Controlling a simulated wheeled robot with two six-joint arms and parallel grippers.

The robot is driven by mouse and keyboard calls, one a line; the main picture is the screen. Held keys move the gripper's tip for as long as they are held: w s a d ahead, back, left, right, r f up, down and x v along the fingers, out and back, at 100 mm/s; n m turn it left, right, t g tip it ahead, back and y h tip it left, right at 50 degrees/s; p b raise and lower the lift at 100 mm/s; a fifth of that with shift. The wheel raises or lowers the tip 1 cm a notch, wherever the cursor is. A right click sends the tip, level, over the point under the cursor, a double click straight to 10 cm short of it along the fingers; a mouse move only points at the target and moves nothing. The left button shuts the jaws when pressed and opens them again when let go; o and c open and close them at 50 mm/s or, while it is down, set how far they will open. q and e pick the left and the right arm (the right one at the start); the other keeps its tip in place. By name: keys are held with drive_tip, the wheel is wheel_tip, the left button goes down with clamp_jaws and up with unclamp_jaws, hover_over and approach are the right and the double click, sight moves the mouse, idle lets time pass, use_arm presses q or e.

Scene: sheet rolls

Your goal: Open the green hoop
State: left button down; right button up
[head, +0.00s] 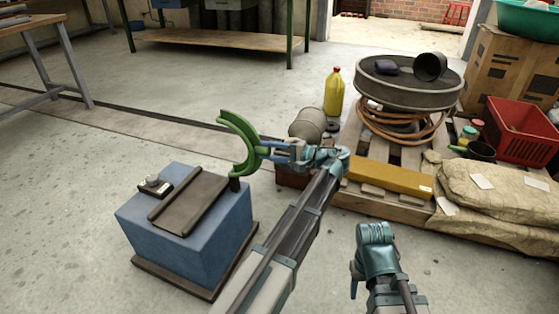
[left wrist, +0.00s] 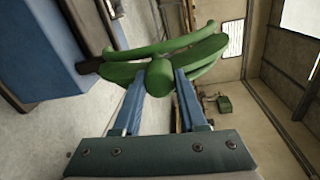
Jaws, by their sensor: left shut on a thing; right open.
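The green hoop (head: 236,140) is a curved C-shaped piece standing up at the back right edge of a blue box (head: 190,235), above a dark mount there. Its opening faces left in the head view. My left gripper (head: 266,150) is at the hoop's right side, shut on its green knob. In the left wrist view the round knob (left wrist: 159,76) sits between the two blue fingers, with the hoop's curved bars (left wrist: 200,55) behind it. My right gripper (head: 356,277) is low at the front, open and away from the hoop; its fingers are only partly visible.
A dark plate (head: 188,203) and a small knobbed block (head: 154,185) lie on the box. A pallet to the right holds a yellow bar (head: 390,179), sacks (head: 500,195) and a round drum (head: 410,90). A yellow bottle (head: 333,93) stands behind. Floor left of the box is clear.

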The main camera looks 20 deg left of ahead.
use_arm(q)
drive_tip(key=shift+d+f+y+b, duration=0.4)
drive_tip(key=shift+f+b, duration=0.15)
drive_tip(key=shift+b, duration=0.55)
drive_tip(key=shift+d+f+y+b, duration=0.4)
drive_tip(key=shift+f+b, duration=0.15)
drive_tip(key=shift+b, duration=0.5)
drive_tip(key=shift+c, duration=2.2)
unclamp_jaws()
drive_tip(key=d, duration=1.2)
drive_tip(key=shift+s, duration=0.3)
